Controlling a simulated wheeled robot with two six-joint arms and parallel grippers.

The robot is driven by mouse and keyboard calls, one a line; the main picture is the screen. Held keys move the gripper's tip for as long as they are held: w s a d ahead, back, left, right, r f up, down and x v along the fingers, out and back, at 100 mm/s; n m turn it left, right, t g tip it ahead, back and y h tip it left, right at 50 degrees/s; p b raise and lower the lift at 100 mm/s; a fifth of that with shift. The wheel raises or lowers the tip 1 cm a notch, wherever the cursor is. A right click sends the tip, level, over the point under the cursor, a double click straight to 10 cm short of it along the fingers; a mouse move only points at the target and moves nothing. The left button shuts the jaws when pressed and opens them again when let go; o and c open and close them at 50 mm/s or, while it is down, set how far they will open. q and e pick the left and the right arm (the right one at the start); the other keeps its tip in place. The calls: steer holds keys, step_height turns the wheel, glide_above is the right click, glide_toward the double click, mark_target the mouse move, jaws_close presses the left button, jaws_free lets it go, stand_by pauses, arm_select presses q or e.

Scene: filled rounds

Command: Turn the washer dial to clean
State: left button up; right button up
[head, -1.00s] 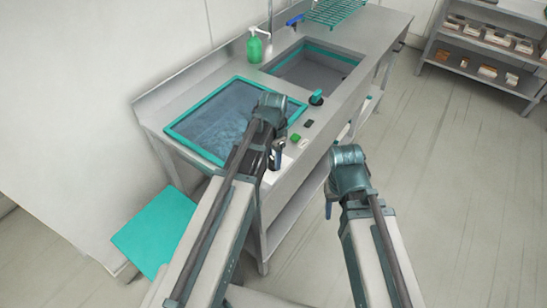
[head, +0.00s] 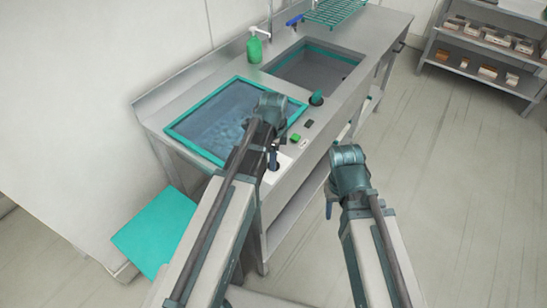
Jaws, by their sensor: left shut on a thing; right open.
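The washer is the teal-framed basin (head: 205,127) with a bluish surface, set in the left part of the steel counter. A white panel patch (head: 285,163) is on the counter's front edge by the basin. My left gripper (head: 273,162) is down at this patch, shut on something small. This appears to be the dial, but the gripper and wrist hide it, so I cannot read its setting. My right gripper (head: 329,208) is open and empty in front of the counter.
A teal knob (head: 316,98) stands on the counter's front edge near the open sink (head: 312,70). A green soap bottle (head: 255,47) and a teal rack (head: 337,12) are behind. A teal panel (head: 155,232) is low at left.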

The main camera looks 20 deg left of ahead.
stand_by(0.4)
arm_select(q)
steer(key=o, duration=1.4)
steer(key=shift+c, duration=0.2)
steer(key=shift+r, duration=0.1)
step_height(320, 180, up, 14)
steer(key=p, duration=1.3)
steer(key=shift+p, duration=0.4)
steer(key=shift+f, duration=0.2)
